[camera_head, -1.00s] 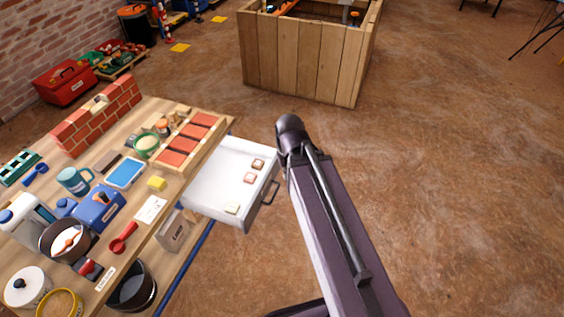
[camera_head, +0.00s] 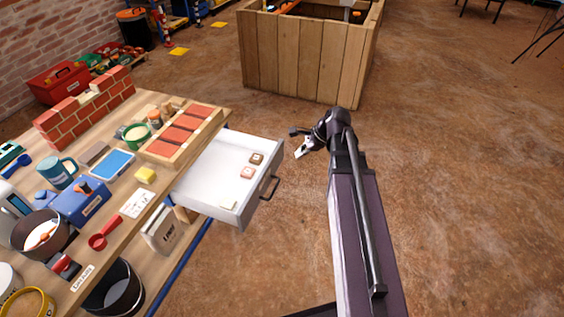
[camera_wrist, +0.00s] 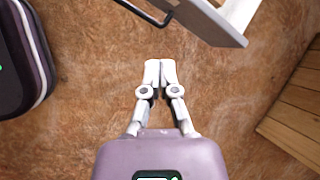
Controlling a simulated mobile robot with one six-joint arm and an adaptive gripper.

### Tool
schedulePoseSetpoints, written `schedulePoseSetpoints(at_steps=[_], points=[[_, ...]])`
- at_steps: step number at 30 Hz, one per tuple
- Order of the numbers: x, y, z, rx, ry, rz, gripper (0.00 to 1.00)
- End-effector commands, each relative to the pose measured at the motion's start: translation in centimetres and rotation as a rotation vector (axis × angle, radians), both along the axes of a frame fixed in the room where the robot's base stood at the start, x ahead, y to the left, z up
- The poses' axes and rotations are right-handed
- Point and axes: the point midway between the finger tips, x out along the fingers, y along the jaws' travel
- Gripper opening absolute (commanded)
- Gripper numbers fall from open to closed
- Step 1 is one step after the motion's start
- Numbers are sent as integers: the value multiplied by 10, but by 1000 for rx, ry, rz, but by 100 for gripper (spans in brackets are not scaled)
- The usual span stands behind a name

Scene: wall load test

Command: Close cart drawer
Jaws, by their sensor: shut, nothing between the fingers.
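The white cart drawer (camera_head: 215,180) is pulled out from the right side of the wooden cart (camera_head: 165,215) and stands open. It has a dark bar handle (camera_head: 270,188) on its front and a few small blocks inside. The drawer's edge (camera_wrist: 215,22) and the dark handle (camera_wrist: 148,10) also show at the top of the wrist view. My gripper (camera_head: 299,154) is to the right of the drawer front, apart from it. In the wrist view my gripper (camera_wrist: 160,68) is shut and empty, its fingertips together over the floor.
The cart top carries a brick wall model (camera_head: 88,105), a tray of red bricks (camera_head: 180,135), a blue mug (camera_head: 57,172) and tools. A large wooden crate (camera_head: 305,58) stands at the back. The brown floor right of the drawer is clear.

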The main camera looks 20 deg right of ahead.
Motion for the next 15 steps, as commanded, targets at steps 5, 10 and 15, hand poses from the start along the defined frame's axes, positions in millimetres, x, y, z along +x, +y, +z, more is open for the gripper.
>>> schedulePoseSetpoints(at_steps=[5,10,15], points=[[22,-28,-19,173,72,-276,0],[33,-46,-22,296,129,-447,0],[37,-53,-21,351,155,-518,0]])
